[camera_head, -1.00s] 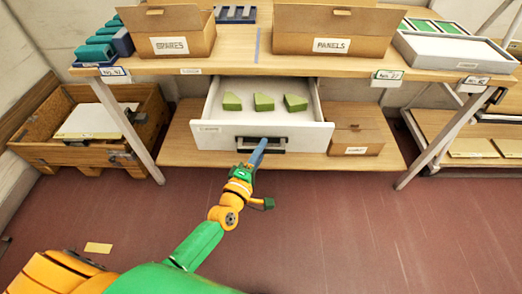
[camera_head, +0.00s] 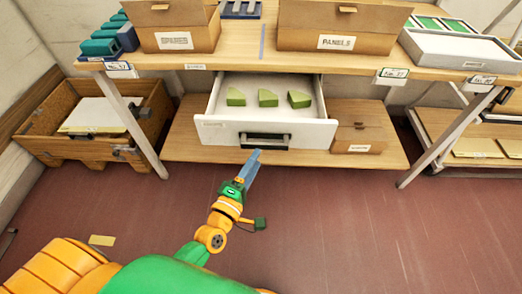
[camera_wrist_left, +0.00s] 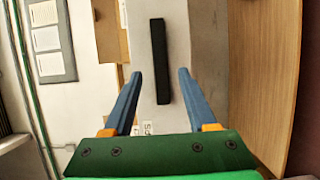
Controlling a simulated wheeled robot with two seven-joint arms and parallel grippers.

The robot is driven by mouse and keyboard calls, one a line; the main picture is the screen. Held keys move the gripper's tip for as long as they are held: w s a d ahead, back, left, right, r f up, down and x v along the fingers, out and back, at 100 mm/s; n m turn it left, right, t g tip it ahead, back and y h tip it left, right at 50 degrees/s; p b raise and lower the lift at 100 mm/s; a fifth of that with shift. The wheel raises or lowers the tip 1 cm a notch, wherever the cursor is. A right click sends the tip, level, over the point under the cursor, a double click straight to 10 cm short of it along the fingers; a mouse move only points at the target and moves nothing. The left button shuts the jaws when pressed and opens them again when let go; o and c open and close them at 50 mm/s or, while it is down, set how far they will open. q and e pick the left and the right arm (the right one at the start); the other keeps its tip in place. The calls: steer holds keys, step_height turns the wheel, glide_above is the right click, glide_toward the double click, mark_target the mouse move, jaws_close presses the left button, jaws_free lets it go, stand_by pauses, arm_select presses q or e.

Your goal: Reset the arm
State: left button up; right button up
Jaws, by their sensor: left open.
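My left gripper (camera_head: 256,153) is in front of the open drawer, and its tips appear just short of the black handle (camera_head: 264,141). In the left wrist view, its two blue fingers (camera_wrist_left: 160,73) are spread, with nothing held. The dark handle (camera_wrist_left: 159,60) shows beyond and between them on the pale drawer front. The white drawer (camera_head: 225,133) is pulled out beneath the workbench and holds several green blocks (camera_head: 268,98). My right gripper is in neither view.
The workbench (camera_head: 240,57) carries the SPARES box (camera_head: 173,41) and the PANELS box (camera_head: 335,42). A cardboard box (camera_head: 358,138) stands on the lower shelf right of the drawer. A wooden crate (camera_head: 45,141) is at left.

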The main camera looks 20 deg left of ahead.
arm_select(q)
steer(key=shift+s, duration=0.25)
steer(key=s+f+m+g+p, duration=0.2)
steer(key=s+f+m+g, duration=0.25)
steer(key=f, duration=0.45)
steer(key=s+f+m+g+p, duration=0.35)
steer(key=s+f+m, duration=0.25)
steer(key=f, duration=0.3)
steer(key=s+a+f+m+g+y, duration=0.1)
steer(key=s+f+m+g, duration=0.3)
steer(key=s, duration=0.7)
steer(key=s+a+f+m+g+p, duration=0.1)
steer(key=s+a+f+m+g, duration=0.2)
steer(key=s, duration=0.8)
step_height(320, 180, down, 2)
steer(key=shift+s+a+m+g+y, duration=0.2)
steer(key=shift+m+g+y, duration=0.2)
steer(key=shift+m+g, duration=0.6)
